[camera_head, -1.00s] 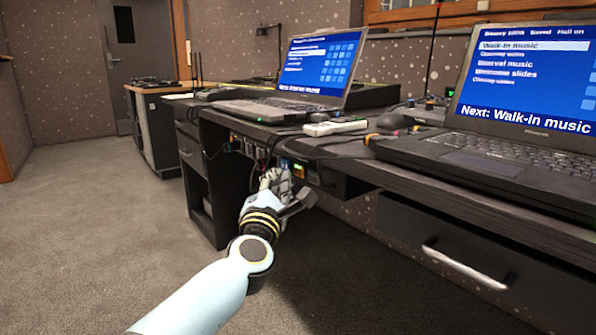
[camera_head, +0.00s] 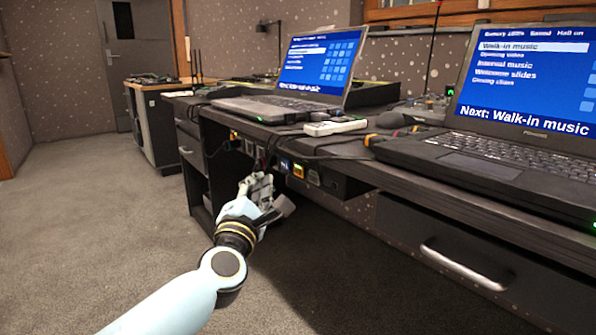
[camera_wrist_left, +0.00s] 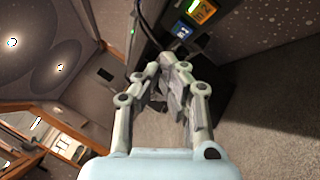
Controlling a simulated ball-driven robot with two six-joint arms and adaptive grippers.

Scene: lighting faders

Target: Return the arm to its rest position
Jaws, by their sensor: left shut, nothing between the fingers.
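My left gripper (camera_head: 260,185) is in front of the dark desk, below the level of its top, with my pale blue arm reaching in from the lower left. Its fingers are shut and hold nothing. In the left wrist view the closed fingers (camera_wrist_left: 172,62) point toward the desk's underside, apart from a row of small modules. A blue-lit module (camera_head: 284,166) and an orange-lit module (camera_head: 298,170) sit under the desk edge just beyond the gripper. They also show at the top of the left wrist view (camera_wrist_left: 187,30). My right gripper is not in view.
The desk (camera_head: 420,175) carries two open laptops, the nearer (camera_head: 520,85) and the farther (camera_head: 315,65). Dark cables hang beneath the desk edge near the gripper. A drawer handle (camera_head: 462,265) sticks out at the right. The carpet (camera_head: 90,220) at the left is clear.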

